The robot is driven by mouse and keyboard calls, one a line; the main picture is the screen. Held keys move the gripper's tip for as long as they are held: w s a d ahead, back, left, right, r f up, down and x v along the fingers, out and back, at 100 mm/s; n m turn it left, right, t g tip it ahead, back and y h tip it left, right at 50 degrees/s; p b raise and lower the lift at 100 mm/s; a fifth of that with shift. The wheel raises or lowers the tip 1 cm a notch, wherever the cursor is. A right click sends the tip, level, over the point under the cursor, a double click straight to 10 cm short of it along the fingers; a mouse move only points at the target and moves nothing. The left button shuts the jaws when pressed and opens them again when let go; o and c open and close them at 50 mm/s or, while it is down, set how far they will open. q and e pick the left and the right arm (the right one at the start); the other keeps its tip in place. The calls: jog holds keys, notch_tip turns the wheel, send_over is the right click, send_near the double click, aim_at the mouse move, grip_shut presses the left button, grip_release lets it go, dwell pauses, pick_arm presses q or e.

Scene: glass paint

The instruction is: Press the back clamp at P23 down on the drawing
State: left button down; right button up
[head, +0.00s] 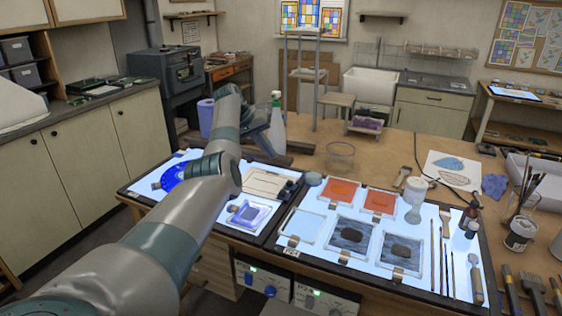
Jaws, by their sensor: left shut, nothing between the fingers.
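The left arm rises from the lower left across the left light table (135,190). My left gripper (272,140) is shut and empty, held above the back of that table near a green-capped spray bottle (277,110). A pale sheet in a frame (264,182) lies below it, with a dark clamp-like piece (288,190) at its right. On the right light table (470,270), a clear pane (303,226) has a small clip (293,241) at its front edge, near a label (292,253) too small to read surely. I cannot tell which clamp is the back one at P23. My right gripper is out of view.
A blue disc (173,176) and a purple pane (249,214) are on the left one. A glass jar (340,157) stands behind.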

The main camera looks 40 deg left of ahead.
pick_arm(q)
jog(key=shift+s+a+r, duration=0.4)
jog(key=shift+s+a, duration=0.1)
jog(key=shift+a, duration=0.1)
dwell(0.3)
